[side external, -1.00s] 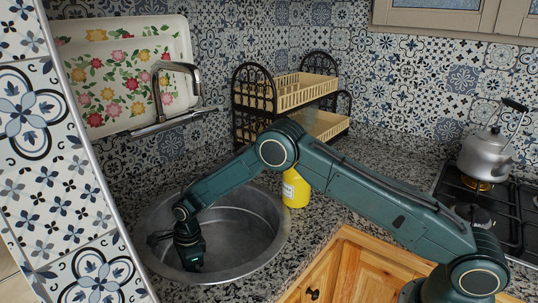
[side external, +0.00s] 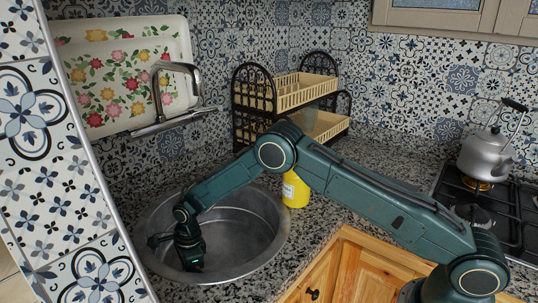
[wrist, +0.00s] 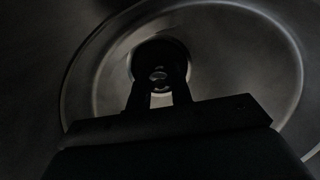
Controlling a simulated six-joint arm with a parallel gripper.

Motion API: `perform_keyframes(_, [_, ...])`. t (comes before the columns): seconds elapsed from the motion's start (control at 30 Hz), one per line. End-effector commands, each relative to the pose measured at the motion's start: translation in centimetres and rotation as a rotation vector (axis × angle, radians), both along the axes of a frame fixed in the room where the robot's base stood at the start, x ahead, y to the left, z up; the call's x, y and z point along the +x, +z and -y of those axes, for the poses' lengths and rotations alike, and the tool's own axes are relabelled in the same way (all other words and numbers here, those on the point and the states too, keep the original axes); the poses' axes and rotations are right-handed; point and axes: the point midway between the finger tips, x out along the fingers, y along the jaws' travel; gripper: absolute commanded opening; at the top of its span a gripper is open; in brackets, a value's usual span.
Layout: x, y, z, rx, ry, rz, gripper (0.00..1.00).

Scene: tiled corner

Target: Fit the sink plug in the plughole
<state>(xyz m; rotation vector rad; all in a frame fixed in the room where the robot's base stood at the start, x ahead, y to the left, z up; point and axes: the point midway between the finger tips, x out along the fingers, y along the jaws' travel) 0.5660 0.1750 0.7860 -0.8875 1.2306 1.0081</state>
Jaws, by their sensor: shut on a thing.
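The sink (side external: 262,222) is a round steel basin set in the speckled worktop. My gripper (side external: 190,266) points down inside it, low over the left part of its floor. In the wrist view my gripper (wrist: 159,84) is shut on a dark round piece, which I take to be the sink plug (wrist: 159,46). It sits at the fingertips, inside the pale curved rings of the basin. The wrist view is very dark, and the plughole cannot be told apart from the plug. I cannot tell whether the plug touches the plughole.
A steel tap (side external: 157,95) stands behind the sink, with a floral tray (side external: 127,70) against the wall. A yellow bottle (side external: 295,190) stands right by the sink rim, close to my arm. A two-tier rack (side external: 300,92) is behind; a kettle (side external: 487,155) sits on the hob at right.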

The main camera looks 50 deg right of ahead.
Motion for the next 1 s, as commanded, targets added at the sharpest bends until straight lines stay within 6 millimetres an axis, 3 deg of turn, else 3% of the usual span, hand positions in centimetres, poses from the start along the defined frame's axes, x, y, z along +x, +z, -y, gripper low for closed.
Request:
perform_keyframes(0.17, [-0.35,-0.45,-0.09,-0.003,0.002,-0.009,0.00])
perform_keyframes(0.2, [-0.37,-0.47,-0.10,-0.004,0.002,-0.011,0.25])
perform_keyframes(0.3, [-0.41,-0.52,-0.11,-0.003,0.002,-0.012,0.45])
perform_keyframes(0.53, [-0.51,-0.61,-0.12,-0.005,0.004,-0.014,0.49])
perform_keyframes(0.63, [-0.54,-0.62,-0.13,-0.004,0.004,-0.015,0.65])
perform_keyframes(1.0, [-0.62,-0.49,-0.19,-0.005,0.007,-0.017,0.65])
